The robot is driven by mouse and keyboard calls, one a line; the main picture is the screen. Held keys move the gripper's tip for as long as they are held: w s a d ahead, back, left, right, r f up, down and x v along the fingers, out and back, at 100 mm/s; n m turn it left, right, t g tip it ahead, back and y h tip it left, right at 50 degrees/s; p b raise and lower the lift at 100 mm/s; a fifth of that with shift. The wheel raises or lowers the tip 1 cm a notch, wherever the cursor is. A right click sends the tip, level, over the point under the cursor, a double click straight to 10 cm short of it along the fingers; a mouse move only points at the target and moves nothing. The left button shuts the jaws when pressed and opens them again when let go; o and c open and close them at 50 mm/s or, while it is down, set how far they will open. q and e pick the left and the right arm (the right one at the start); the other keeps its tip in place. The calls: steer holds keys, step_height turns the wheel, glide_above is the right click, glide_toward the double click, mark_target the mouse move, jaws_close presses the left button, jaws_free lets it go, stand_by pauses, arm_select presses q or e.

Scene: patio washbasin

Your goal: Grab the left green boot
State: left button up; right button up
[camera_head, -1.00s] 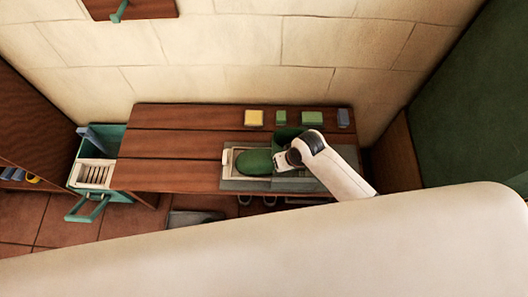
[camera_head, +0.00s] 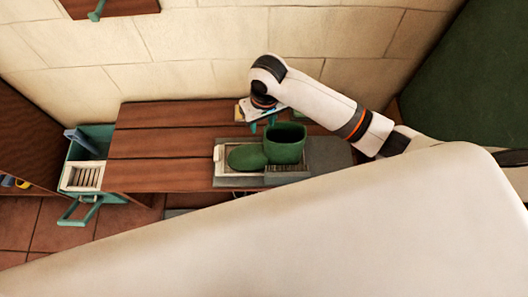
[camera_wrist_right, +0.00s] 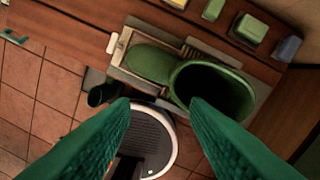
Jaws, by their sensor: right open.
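A green boot (camera_head: 284,145) stands on a tray on the wooden bench, its toe (camera_head: 247,156) pointing left. In the right wrist view the boot's open shaft (camera_wrist_right: 222,90) faces the camera, with the toe (camera_wrist_right: 150,62) to its left. My right gripper (camera_head: 262,122) is above the back of the bench, behind the boot and slightly left of its shaft. Its teal fingers (camera_wrist_right: 160,103) are spread wide and empty in the right wrist view. I see only one boot clearly. My left gripper is not in view.
The pale tray (camera_head: 218,160) holds the boot on a grey mat (camera_head: 330,155). Small blocks, including a green one (camera_wrist_right: 250,28) and a blue one (camera_wrist_right: 287,48), line the bench's back. A teal crate (camera_head: 103,135) stands left. The bench's left part (camera_head: 160,145) is clear.

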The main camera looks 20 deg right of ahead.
mark_target(265, 134)
steer(key=shift+m+h, duration=0.3)
steer(key=f, duration=0.3)
steer(key=w+d+f+b, duration=0.1)
steer(key=f, duration=0.3)
steer(key=w+f, duration=0.1)
steer(key=f, duration=0.3)
steer(key=shift+d+f, duration=0.15)
steer(key=shift+d, duration=0.1)
jaws_close()
steer(key=shift+s, duration=0.1)
stand_by(0.9)
